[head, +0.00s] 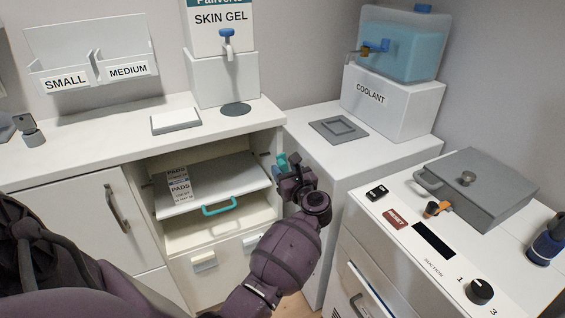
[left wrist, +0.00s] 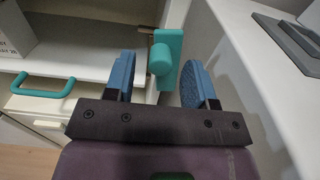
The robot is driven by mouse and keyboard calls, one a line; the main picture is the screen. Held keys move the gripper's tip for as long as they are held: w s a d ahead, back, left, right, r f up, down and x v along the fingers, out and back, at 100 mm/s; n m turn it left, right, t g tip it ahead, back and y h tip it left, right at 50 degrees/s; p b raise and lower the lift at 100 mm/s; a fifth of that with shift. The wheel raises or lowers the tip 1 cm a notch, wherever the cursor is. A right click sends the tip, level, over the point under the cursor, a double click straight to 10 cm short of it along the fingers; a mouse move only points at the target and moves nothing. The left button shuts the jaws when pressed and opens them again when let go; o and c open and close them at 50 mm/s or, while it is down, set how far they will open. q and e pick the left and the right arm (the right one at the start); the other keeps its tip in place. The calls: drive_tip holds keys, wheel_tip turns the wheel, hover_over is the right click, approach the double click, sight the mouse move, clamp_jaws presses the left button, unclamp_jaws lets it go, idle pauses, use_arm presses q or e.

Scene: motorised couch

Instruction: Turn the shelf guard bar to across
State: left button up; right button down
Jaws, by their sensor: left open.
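A teal piece, which looks like the shelf guard bar (left wrist: 167,60), is at the right side post of the open cabinet bay. It has a flat, upright plate with a rounded knob in front. In the head view the guard bar (head: 282,162) is partly hidden behind my left gripper (head: 291,178). In the left wrist view my left gripper (left wrist: 160,82) is open, its blue fingers on either side of the teal piece. I cannot tell whether either finger touches it. My right gripper is not in view.
The pull-out shelf (head: 215,192) with a teal handle (head: 220,210) carries pads packs (head: 179,186). A drawer (head: 205,262) is below. A white cabinet (head: 345,165) stands close on the right of my gripper, with a suction unit (head: 440,235) nearer.

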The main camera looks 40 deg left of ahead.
use_arm(q)
drive_tip(key=shift+x, duration=0.75)
clamp_jaws()
